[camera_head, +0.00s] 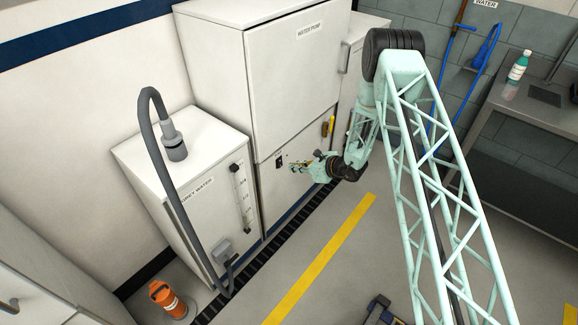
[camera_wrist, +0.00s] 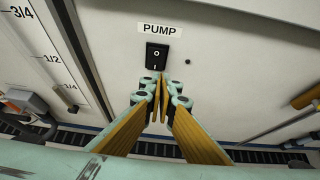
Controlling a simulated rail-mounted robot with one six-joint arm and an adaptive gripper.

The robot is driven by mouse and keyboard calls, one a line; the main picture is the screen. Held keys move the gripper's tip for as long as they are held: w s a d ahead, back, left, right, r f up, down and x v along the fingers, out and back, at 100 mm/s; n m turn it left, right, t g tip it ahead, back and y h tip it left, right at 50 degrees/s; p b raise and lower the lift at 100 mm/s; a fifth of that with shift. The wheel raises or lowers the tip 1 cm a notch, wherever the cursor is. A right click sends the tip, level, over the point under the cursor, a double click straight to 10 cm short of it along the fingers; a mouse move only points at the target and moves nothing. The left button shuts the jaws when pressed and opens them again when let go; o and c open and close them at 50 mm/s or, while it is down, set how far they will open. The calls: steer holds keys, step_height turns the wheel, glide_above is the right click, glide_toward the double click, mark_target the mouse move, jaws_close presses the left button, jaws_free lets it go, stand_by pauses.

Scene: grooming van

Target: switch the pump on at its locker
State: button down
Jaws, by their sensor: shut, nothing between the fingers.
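The pump locker (camera_head: 288,179) is the white lower cabinet under the door marked WATER PUMP. In the wrist view a black rocker switch (camera_wrist: 157,55) sits on its front panel (camera_wrist: 225,75), just under a PUMP label (camera_wrist: 160,29). The switch bears O and I marks; which side is pressed I cannot tell. My gripper (camera_wrist: 157,84) is shut and empty, its fingertips close below the switch. Whether they touch it I cannot tell. In the head view my gripper (camera_head: 292,167) is at the locker front, and the switch (camera_head: 279,161) shows just left of it.
A yellow handle (camera_head: 331,126) is on the right. An orange object (camera_head: 167,299) stands on the floor. The floor by the yellow line (camera_head: 322,258) is clear.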

mark_target(280, 163)
steer(key=p+v, duration=0.1)
steer(key=v, duration=0.9)
steer(key=shift+r, duration=0.2)
steer(key=shift+f+p, duration=0.1)
steer(key=shift+p, duration=0.2)
step_height(280, 163, down, 7)
steer(key=s+d+m+t+y+p, duration=0.1)
steer(key=s+m+t+y+p, duration=0.1)
steer(key=m, duration=1.6)
steer(key=shift+t+y, duration=0.6)
steer(key=shift+y, duration=0.4)
steer(key=shift+d, duration=0.15)
steer(key=shift+w, duration=0.1)
steer(key=b+x, duration=0.1)
steer(key=x, duration=1.3)
steer(key=shift+b, duration=0.4)
steer(key=shift+w+f+b, duration=0.1)
steer(key=shift+b, duration=0.45)
